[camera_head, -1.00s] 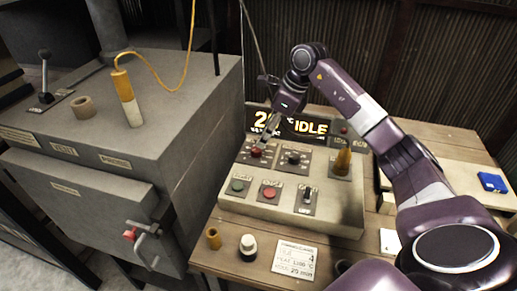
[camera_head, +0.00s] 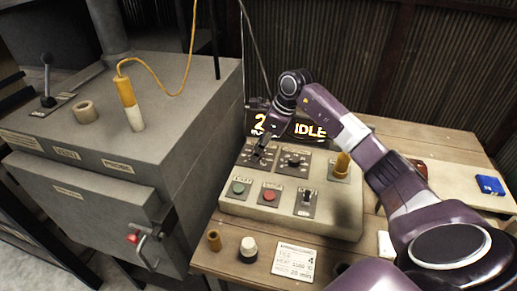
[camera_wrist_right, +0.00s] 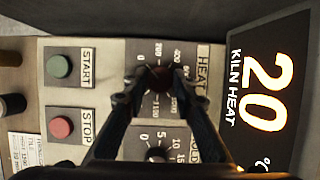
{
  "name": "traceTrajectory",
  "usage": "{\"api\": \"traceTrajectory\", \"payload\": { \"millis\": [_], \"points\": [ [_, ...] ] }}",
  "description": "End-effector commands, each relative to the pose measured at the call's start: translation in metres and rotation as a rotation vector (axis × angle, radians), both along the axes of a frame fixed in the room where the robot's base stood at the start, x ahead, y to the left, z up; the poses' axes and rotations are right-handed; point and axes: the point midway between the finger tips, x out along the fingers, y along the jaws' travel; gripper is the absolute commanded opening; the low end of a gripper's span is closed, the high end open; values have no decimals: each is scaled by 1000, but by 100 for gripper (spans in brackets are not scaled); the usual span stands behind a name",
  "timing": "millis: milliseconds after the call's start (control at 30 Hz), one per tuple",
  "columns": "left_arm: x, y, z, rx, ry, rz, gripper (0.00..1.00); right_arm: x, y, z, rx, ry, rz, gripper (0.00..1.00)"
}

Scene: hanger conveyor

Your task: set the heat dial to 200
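The kiln heat display (camera_wrist_right: 265,85) reads 20 °C. The dial's exact pointer setting is hard to make out. My left gripper is not in view.
A second dial (camera_wrist_right: 156,152) sits beside the heat dial. The green START button (camera_wrist_right: 59,66) and red STOP button (camera_wrist_right: 61,127) are on the same panel. The grey kiln (camera_head: 190,90) stands left of the panel. A card (camera_head: 295,262) lies in front.

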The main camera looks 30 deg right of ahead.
Motion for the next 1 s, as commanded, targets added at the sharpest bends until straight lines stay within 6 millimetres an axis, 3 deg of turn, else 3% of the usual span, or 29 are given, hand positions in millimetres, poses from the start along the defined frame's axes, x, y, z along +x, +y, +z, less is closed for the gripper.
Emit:
{"api": "traceTrajectory", "payload": {
  "millis": [100,467,1000],
  "points": [
    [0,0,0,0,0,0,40,0,0,0,-1,-1,0,1],
    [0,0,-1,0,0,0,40,-1,0,0,-3,-1,-71,1],
    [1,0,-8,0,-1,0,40,-1,3,0,-2,-2,-461,1]
  ]
}}
